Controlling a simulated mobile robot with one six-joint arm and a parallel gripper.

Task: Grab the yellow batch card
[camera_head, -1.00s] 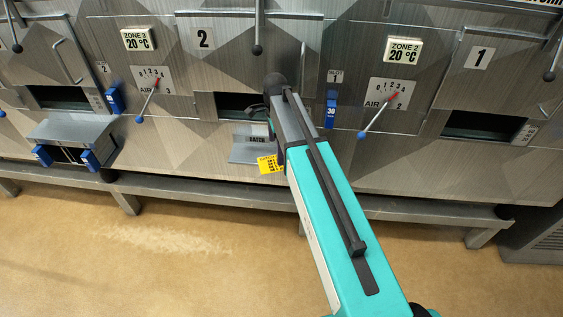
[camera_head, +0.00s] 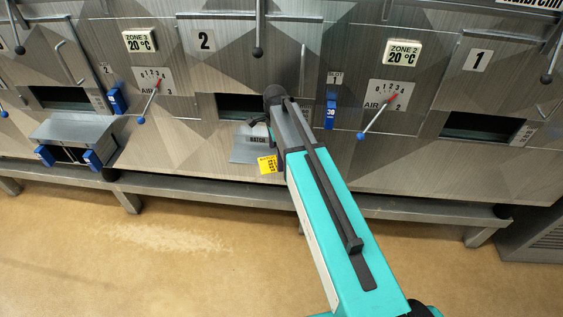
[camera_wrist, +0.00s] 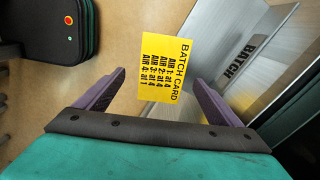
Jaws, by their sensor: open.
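The yellow batch card (camera_head: 267,164) hangs at the lower edge of a metal holder marked BATCH (camera_head: 250,148), below the slot by the number 2. In the wrist view the card (camera_wrist: 166,65) faces me, with printed AIR lines, and the BATCH plate (camera_wrist: 262,40) is to its right. My gripper (camera_wrist: 158,82) is open, with its two purple fingers apart on either side of the card's lower part in the picture. I cannot tell how far the card is from the fingers in depth. In the head view my arm hides part of the panel beside the card.
Blue-tipped air levers (camera_head: 361,135) and hanging rods (camera_head: 257,50) stick out of the metal front. A blue-handled drawer (camera_head: 72,153) juts out at left. A metal rail (camera_head: 200,193) runs below, with open tan floor in front.

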